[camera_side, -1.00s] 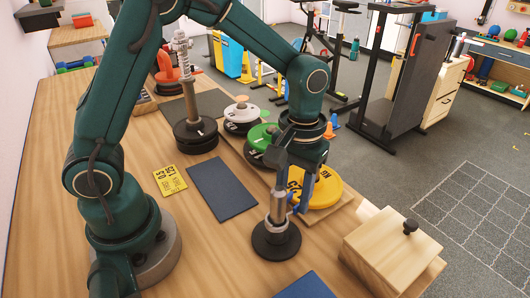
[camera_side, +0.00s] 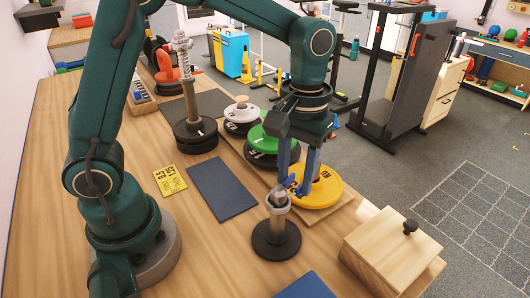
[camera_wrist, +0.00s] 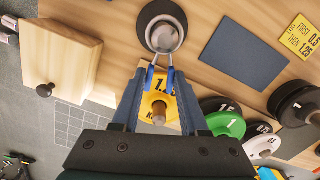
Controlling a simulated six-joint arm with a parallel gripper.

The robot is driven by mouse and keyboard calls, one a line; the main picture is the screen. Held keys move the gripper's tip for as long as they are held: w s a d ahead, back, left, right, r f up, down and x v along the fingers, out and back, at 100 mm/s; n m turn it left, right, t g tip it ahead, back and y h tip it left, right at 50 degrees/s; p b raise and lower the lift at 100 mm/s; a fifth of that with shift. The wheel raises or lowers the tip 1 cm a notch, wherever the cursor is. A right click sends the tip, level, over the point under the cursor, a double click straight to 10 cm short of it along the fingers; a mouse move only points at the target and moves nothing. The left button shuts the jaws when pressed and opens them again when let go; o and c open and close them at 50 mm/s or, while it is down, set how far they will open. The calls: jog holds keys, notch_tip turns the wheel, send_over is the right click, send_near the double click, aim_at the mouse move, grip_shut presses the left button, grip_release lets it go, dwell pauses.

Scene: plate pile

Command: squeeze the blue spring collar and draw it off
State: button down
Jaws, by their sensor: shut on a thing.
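A short metal post (camera_side: 277,228) stands on a round black base (camera_side: 276,246) near the table's front. The spring collar (camera_side: 277,199) is a silver coil with blue handles, at the upper end of this post. In the wrist view the coil (camera_wrist: 163,33) rings the post top; whether it is still around the post or just above it, I cannot tell. My gripper (camera_side: 299,190) is just right of and behind the post, its fingers shut on the blue handles. Its fingers show in the wrist view (camera_wrist: 160,88), with the handle tips pinched between them.
A yellow plate (camera_side: 325,194) lies on a wooden board right behind my gripper. Green (camera_side: 262,135) and white (camera_side: 241,114) plates stand farther back. A taller post (camera_side: 188,90) holds black plates. A lidded wooden box (camera_side: 390,248) is at right. A dark mat (camera_side: 222,187) is bare.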

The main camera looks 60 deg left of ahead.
notch_tip(320, 180, up, 7)
jog(key=shift+r, duration=0.15)
dwell(1.2)
jog(key=shift+a, duration=0.1)
